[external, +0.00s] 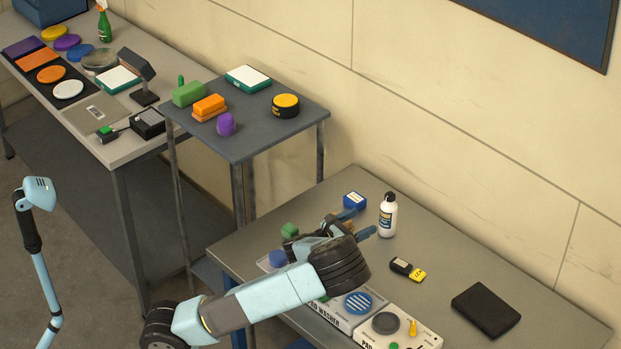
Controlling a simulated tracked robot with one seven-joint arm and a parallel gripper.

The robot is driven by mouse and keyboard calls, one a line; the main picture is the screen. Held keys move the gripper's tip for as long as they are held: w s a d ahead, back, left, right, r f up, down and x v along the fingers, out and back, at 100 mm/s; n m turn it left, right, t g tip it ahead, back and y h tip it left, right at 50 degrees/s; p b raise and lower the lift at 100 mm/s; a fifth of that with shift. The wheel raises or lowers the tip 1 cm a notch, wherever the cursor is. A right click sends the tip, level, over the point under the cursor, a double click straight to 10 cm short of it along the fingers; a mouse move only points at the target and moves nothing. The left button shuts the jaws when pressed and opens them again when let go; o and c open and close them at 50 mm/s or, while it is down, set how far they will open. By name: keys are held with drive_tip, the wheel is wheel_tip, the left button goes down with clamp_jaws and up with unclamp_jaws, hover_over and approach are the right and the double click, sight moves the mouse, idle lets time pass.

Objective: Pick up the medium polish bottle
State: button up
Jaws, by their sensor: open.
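A white bottle (387,218) with a dark cap and a dark blue and yellow label stands upright on the near grey table (450,247). It is the only polish-like bottle I see on this table. My gripper (360,222) is open, with its two blue fingers pointing at the bottle from the left. The fingertips are close to the bottle, and nothing shows between them. I cannot tell whether a finger touches it. My wrist hides part of the table behind it.
A blue box (355,201) stands just behind my fingers. A green piece (289,230) and a blue round piece (278,258) lie left of my wrist. A black and yellow device (408,269) and a black case (486,310) lie to the right. White labelled units (397,330) line the front.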

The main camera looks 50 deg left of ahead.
sight(383, 212)
drive_tip(key=shift+w+f, duration=0.15)
drive_tip(key=shift+f, duration=0.15)
drive_tip(key=w, duration=0.5)
drive_tip(key=w+d, duration=0.1)
drive_tip(key=w, duration=0.2)
drive_tip(key=shift+w+r, duration=0.1)
drive_tip(key=shift+w, duration=0.05)
drive_tip(key=shift+w+d+r, duration=0.15)
drive_tip(key=shift+w, duration=1.15)
drive_tip(key=shift+w+d+r, duration=0.1)
drive_tip(key=shift+w, duration=1.15)
drive_tip(key=c, duration=1.2)
drive_tip(key=shift+c, duration=0.5)
drive_tip(key=shift+r, duration=0.15)
